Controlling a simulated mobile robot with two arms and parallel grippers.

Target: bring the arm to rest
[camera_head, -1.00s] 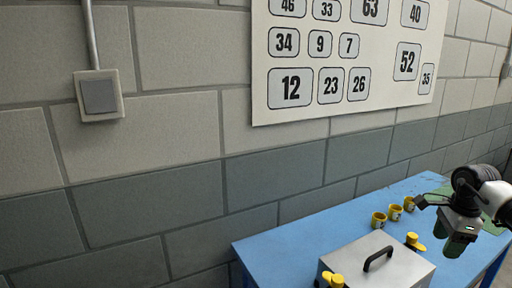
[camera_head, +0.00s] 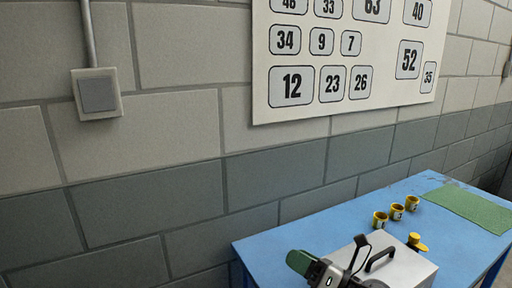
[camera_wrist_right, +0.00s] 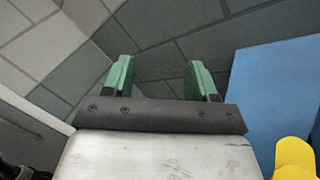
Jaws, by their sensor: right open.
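My right gripper (camera_head: 298,260) is at the bottom middle of the head view, its green fingers pointing left. It is in front of the left part of the metal box and overlaps it in the picture. In the right wrist view, the two green fingers of this gripper (camera_wrist_right: 160,77) stand wide apart with nothing between them. Beyond them are the block wall and floor. My left gripper is in neither view.
A blue table (camera_head: 285,240) carries a metal box (camera_head: 408,268) with a dark handle, several yellow cups (camera_head: 397,212), a yellow piece (camera_head: 416,242) beside the box and a green mat (camera_head: 470,207). A wall board (camera_head: 345,60) with numbers hangs behind.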

